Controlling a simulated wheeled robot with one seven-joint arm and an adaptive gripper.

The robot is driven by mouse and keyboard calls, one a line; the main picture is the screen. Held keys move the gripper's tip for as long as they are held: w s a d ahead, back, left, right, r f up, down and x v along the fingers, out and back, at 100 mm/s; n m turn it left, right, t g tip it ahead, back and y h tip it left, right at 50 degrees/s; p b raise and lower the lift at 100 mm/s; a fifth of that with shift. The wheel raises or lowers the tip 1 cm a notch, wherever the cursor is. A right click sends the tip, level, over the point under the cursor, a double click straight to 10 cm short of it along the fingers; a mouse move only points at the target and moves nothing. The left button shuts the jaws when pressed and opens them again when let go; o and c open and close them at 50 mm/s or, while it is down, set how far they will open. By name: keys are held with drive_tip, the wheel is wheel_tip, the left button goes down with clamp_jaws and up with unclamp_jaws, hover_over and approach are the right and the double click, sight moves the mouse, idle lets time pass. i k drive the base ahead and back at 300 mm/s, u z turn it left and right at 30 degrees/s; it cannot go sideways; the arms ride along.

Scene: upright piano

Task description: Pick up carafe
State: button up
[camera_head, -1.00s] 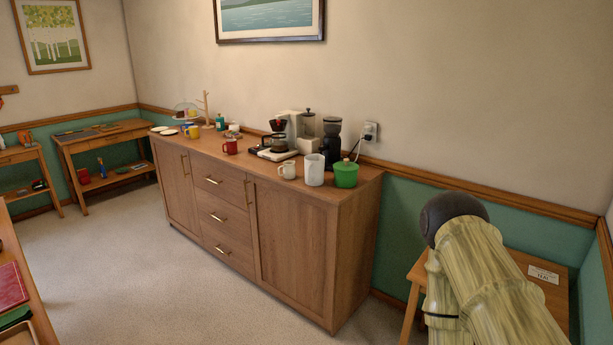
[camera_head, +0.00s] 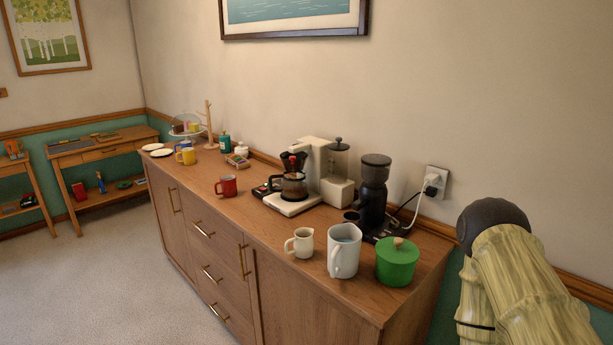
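The carafe (camera_head: 291,187) is a glass pot with dark contents. It sits on the white base of the coffee maker (camera_head: 312,165), under its dark and red filter holder, on top of the wooden sideboard. My arm shows at the lower right as a pale, bamboo-patterned link with a dark rounded end. It is to the right of the sideboard, well apart from the carafe. My gripper's fingers are not in view.
On the sideboard (camera_head: 325,287), a black grinder (camera_head: 372,192), cream jug (camera_head: 301,243), white pitcher (camera_head: 344,251) and green pot (camera_head: 397,262) stand right of the carafe. A red mug (camera_head: 227,186) stands left. Open floor (camera_head: 110,270) lies in front.

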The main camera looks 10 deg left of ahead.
sight(294, 186)
drive_tip(key=i, duration=0.4)
drive_tip(key=u, duration=2.3)
drive_tip(key=i, duration=2.8)
drive_tip(key=z, duration=2.45)
